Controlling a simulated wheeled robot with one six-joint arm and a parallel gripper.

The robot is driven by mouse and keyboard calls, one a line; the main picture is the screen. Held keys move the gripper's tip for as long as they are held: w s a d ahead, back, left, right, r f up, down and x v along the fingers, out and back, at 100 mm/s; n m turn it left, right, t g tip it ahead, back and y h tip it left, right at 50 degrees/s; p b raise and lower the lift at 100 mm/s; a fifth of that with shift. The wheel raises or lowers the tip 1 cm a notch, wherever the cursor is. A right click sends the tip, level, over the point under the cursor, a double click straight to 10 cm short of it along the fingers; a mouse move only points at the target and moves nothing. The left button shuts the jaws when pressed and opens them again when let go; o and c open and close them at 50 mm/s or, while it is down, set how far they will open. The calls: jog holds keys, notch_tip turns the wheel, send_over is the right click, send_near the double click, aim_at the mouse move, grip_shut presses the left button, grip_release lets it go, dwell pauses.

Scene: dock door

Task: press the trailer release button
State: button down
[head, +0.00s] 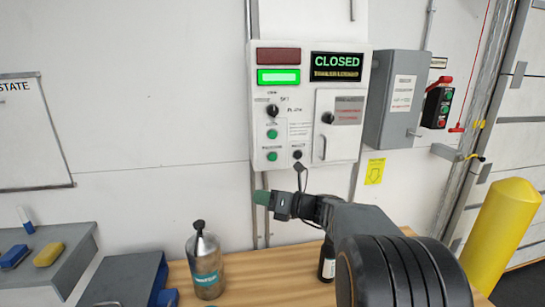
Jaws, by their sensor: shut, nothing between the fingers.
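A white control panel (311,85) is mounted on the wall. Its left half has a black selector knob (272,109), an upper green button (272,133), a lower green button (272,156) and a black button (297,154). The small labels are too blurred to tell which is the trailer release button. The display (337,66) reads CLOSED in green. A red lamp (278,57) is dark and a green lamp (278,77) below it is lit. My gripper (262,197) is shut and empty, just below the panel's lower left edge, apart from the buttons in the picture.
A wooden bench (248,275) runs below the panel. A grey box (396,98), a red-and-black switch box (438,104) and a yellow bollard (503,235) are right.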

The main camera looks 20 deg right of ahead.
aim_at(273, 157)
jog(key=w+d+r+m+t+h, duration=0.1)
jog(key=w+d+r+m+t, duration=0.2)
jog(key=d+m, duration=0.4)
jog(key=shift+d+r+t, duration=0.15)
jog(key=shift+t, duration=0.75)
jog(key=shift+w, duration=0.1)
jog(key=shift+w+d+p, duration=0.3)
jog(key=shift+w+p, duration=0.15)
jog(key=shift+w, duration=0.95)
jog(key=shift+w+d+p, duration=0.25)
jog(key=shift+w+p, duration=0.15)
jog(key=shift+w, duration=1.05)
jog(key=shift+w+d+p, duration=0.3)
jog(key=shift+w+p, duration=0.15)
jog(key=shift+w, duration=0.95)
jog(key=shift+w, duration=0.1)
jog(key=shift+w+d+p, duration=0.1)
jog(key=shift+w+p, duration=0.2)
jog(key=shift+p, duration=0.1)
